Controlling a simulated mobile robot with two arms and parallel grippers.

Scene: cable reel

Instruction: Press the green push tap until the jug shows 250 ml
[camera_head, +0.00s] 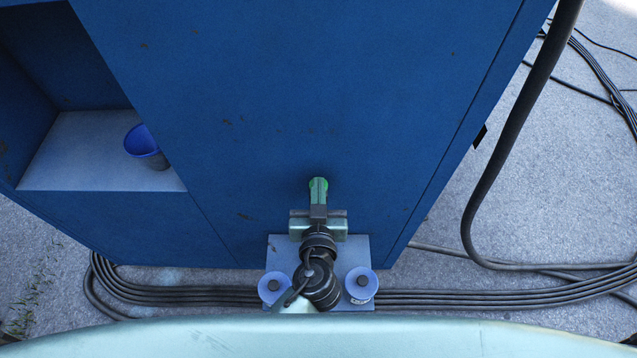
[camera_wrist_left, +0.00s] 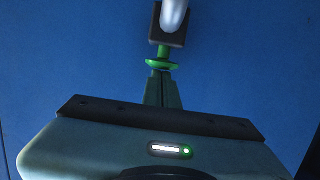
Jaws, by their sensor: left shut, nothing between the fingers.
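The green push tap (camera_head: 318,184) sticks out of the front of the blue cabinet. In the left wrist view its green disc and stem (camera_wrist_left: 162,63) hang below a dark block with a pale, rounded piece. My left gripper (camera_head: 318,212) is shut and empty, its fingertips (camera_wrist_left: 162,76) right at the green disc. I cannot tell whether they touch it. Two round blue vessel-like things, left (camera_head: 271,287) and right (camera_head: 361,284), each with a dark centre, flank my arm on a grey plate. I cannot tell which thing is the jug; no level or scale is readable.
A blue-rimmed cup (camera_head: 147,145) stands in a recess of the blue cabinet (camera_head: 300,90) at the left. The grey plate (camera_head: 283,246) sits at the cabinet's foot. Dark cables (camera_head: 450,297) run along the ground, and a thick hose (camera_head: 510,140) curves down at the right.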

